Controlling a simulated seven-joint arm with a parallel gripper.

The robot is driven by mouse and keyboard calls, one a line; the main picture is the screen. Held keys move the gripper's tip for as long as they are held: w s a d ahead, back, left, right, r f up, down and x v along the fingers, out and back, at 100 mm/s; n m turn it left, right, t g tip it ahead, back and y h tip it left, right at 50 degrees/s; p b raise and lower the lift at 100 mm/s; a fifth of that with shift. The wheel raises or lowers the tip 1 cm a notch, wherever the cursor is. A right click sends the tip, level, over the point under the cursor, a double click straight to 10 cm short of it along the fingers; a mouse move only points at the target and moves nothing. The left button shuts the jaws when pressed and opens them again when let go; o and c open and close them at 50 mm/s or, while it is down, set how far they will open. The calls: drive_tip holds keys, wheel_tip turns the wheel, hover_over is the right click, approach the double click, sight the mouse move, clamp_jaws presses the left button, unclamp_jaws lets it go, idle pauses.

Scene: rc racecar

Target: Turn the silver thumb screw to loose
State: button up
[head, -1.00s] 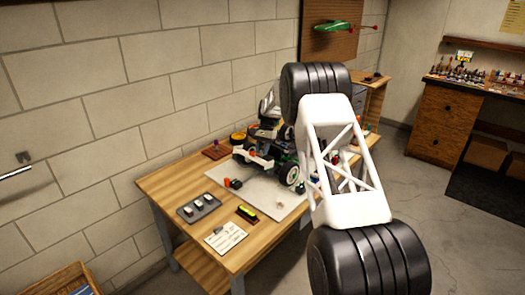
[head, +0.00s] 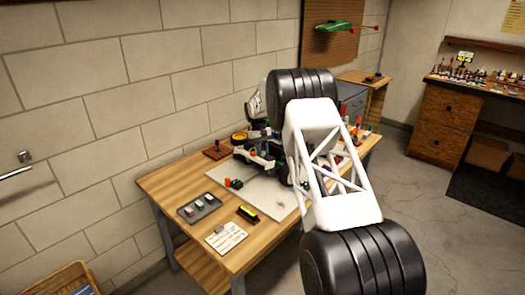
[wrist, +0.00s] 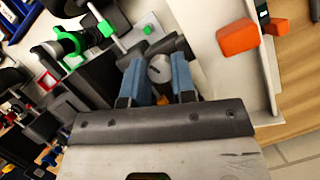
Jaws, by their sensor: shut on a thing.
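The silver thumb screw (wrist: 159,69) shows in the wrist view as a round grey head with a slot, between the tips of my gripper (wrist: 160,82). The two blue fingers are shut on it, one on each side. The screw sits on the RC car, whose dark chassis with green parts (wrist: 70,45) fills the upper left of the wrist view. In the head view the car (head: 262,150) stands on the workbench, partly hidden behind my white arm. My gripper is hidden in the head view.
The wooden workbench (head: 165,187) holds a pale mat (head: 262,197), a grey tray (head: 199,207), a yellow-and-black item (head: 248,213) and a paper card (head: 226,237).

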drive_tip(key=shift+n, duration=0.7)
